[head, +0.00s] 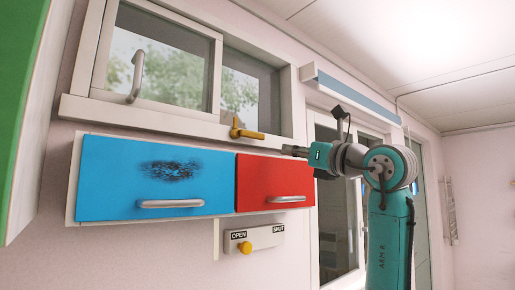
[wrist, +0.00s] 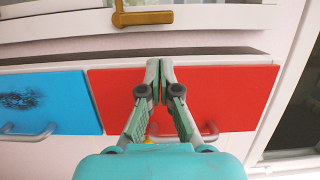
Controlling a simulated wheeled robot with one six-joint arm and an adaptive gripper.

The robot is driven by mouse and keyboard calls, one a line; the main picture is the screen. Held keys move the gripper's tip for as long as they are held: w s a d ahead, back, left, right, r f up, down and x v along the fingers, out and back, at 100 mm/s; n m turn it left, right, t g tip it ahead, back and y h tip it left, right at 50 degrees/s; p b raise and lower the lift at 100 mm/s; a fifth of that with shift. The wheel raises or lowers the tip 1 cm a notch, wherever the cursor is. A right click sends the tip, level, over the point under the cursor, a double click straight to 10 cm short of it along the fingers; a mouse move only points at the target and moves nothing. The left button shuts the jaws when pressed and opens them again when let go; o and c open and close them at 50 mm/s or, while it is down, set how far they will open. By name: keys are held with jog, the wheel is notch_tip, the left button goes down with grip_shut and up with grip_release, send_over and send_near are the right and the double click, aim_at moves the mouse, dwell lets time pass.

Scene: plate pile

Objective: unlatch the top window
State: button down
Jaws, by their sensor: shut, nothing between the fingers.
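The top window (head: 170,60) is a white-framed pane at the upper left of the head view, with a pale vertical handle (head: 137,77). A brass latch (head: 245,131) sits on the sill at the window's lower right. The latch also shows at the top of the wrist view (wrist: 143,17), lying roughly sideways. My gripper (head: 287,150) is to the right of the latch and a little below it in the head view. In the wrist view my gripper (wrist: 160,66) is shut and empty, its tips over the top of the red drawer and apart from the latch.
A blue drawer (head: 110,185) with a dark smudge and a red drawer (head: 275,178) hang under the sill, each with a bar handle. Below is an OPEN/SHUT panel (head: 265,237) with a yellow knob (head: 245,248). A green panel (head: 20,110) stands at far left.

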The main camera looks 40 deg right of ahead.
aim_at(248, 135)
dwell(0.3)
jog(key=x, duration=1)
jog(key=shift+d, duration=0.1)
